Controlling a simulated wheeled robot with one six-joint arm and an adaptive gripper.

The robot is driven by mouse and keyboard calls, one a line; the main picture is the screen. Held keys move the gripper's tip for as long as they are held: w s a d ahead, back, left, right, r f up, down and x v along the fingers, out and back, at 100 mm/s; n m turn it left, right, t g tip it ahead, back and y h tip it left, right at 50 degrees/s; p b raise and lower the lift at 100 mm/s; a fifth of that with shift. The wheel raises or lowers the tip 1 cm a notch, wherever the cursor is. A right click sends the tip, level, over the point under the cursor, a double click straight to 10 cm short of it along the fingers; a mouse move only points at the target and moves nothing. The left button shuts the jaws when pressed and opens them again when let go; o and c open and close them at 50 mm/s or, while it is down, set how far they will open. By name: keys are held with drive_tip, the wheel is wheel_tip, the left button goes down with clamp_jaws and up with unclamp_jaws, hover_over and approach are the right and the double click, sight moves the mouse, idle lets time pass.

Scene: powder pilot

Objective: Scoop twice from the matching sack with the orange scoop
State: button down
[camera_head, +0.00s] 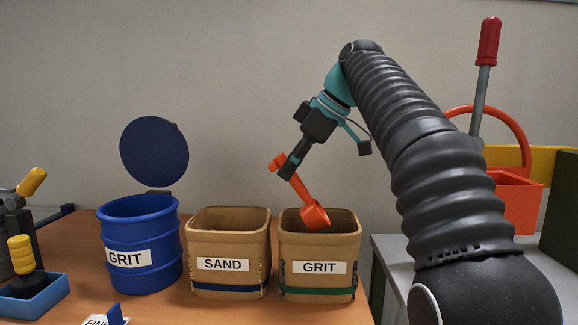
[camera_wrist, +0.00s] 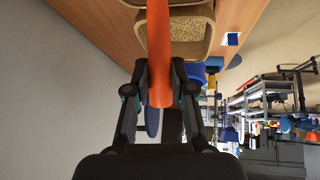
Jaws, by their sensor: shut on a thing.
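My gripper (camera_head: 290,165) is shut on the handle of the orange scoop (camera_head: 314,214). The scoop's bowl hangs tilted down at the mouth of the sack labelled GRIT (camera_head: 318,267), which has a green band. I cannot tell whether the bowl holds anything. The sack labelled SAND (camera_head: 227,265), with a blue band, stands just left of it. A blue drum (camera_head: 142,258) labelled GRIT stands further left with its round lid (camera_head: 154,151) raised. In the wrist view the scoop handle (camera_wrist: 158,60) runs up between the fingers, and pale grains show inside a sack (camera_wrist: 186,30).
A blue tray with a yellow-handled tool (camera_head: 35,290) is at the far left. A label card with a blue upright piece (camera_head: 115,315) is at the front edge. An orange bucket (camera_head: 518,200) and a red-handled tool (camera_head: 489,45) stand at right behind my arm.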

sight(307, 191)
drive_tip(key=shift+d+f+b, duration=0.2)
drive_tip(key=shift+f+b, duration=1.1)
drive_tip(key=shift+f, duration=0.4)
drive_tip(key=shift+d+f+b, duration=0.2)
drive_tip(key=shift+f+b, duration=1.1)
drive_tip(key=shift+f, duration=0.4)
drive_tip(key=shift+d+f, duration=0.3)
drive_tip(key=shift+f, duration=0.05)
